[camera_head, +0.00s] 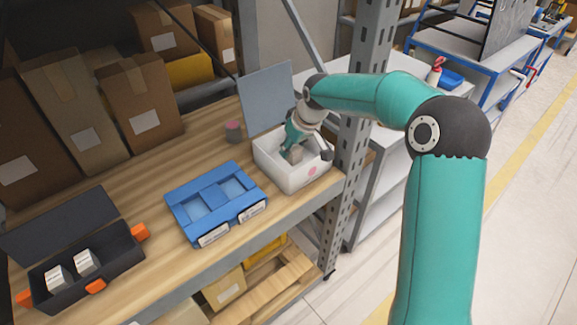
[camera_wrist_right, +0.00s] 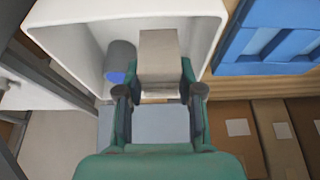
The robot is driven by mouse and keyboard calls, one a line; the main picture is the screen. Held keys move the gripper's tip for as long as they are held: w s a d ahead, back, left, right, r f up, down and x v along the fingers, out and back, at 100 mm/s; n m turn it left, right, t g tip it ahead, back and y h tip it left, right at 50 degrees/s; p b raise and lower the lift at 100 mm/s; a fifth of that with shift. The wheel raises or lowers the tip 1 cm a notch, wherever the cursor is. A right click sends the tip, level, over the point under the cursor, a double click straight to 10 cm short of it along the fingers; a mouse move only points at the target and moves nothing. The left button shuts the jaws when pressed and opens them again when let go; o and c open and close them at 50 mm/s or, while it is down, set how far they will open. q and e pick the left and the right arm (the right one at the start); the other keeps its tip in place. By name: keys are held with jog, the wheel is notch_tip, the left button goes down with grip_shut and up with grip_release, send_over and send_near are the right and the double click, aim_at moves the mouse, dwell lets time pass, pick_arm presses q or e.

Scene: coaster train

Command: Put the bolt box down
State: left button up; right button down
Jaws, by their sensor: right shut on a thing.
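My right gripper (camera_head: 292,150) reaches down into an open white bin (camera_head: 274,176) with a raised grey lid, near the right end of the wooden shelf. It is shut on a small beige-grey box, which I take for the bolt box (camera_wrist_right: 160,55); only a little of the box (camera_head: 296,155) shows in the head view. In the right wrist view the box sits between the fingertips (camera_wrist_right: 160,92), inside the bin's walls. Whether it touches the bin floor I cannot tell. My left gripper is not in view.
A dark cylinder with a blue end (camera_wrist_right: 121,60) lies in the bin beside the box. A blue case (camera_head: 216,203) stands left of the bin, and an open black case (camera_head: 90,262) holds two pale items. Cardboard boxes (camera_head: 140,100) line the back.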

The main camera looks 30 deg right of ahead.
aim_at(292, 165)
notch_tip(292, 165, down, 7)
jog(key=shift+r, duration=0.15)
dwell(0.4)
jog(key=c, duration=0.7)
grip_release()
jog(key=v, duration=1.2)
jog(key=shift+b, duration=0.4)
